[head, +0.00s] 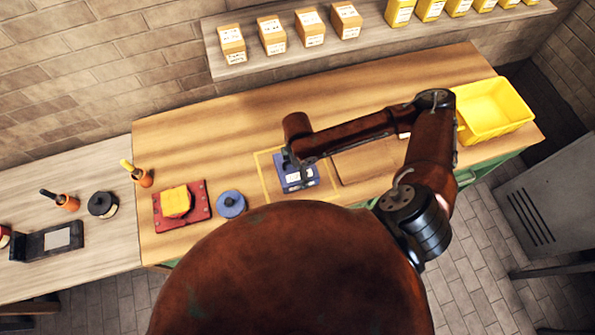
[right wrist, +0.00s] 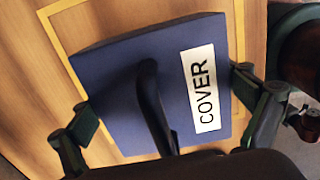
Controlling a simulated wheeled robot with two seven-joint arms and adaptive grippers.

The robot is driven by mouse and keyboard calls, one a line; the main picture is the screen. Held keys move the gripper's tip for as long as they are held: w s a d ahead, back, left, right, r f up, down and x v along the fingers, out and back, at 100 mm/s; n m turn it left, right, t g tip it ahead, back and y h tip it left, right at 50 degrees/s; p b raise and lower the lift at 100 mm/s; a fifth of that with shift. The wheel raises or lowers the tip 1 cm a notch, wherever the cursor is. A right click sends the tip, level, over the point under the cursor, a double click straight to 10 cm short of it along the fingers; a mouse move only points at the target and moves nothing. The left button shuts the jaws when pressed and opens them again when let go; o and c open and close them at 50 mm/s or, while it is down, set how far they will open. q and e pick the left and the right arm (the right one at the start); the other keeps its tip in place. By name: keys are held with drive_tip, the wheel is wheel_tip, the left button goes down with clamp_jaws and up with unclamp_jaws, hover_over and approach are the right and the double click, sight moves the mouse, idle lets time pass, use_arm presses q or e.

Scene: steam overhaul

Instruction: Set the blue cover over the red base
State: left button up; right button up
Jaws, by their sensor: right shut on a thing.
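The blue cover (head: 309,181) is a square block with a white label, inside a yellow taped outline on the wooden bench. In the right wrist view the cover (right wrist: 120,75) reads "COVER" and has a dark handle on top. My right gripper (head: 294,165) is shut on the cover, its fingers at opposite sides (right wrist: 160,110). I cannot tell whether the cover rests on the bench or is slightly raised. The red base (head: 203,211) lies flat on the bench to the left, with a yellow block (head: 174,199) on its middle. My left gripper is not in view.
A round blue part with a knob (head: 231,205) lies between base and cover. A yellow bin (head: 497,110) stands at the right end. An orange pot with a yellow-handled tool (head: 143,178) stands behind the base. A shelf (head: 275,60) with boxes hangs behind.

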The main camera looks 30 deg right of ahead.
sight(298, 172)
drive_tip(key=shift+f, duration=1.35)
drive_tip(key=shift+a, duration=0.1)
drive_tip(key=o, duration=1.7)
drive_tip(key=shift+s+f, duration=0.1)
drive_tip(key=shift+f, duration=0.05)
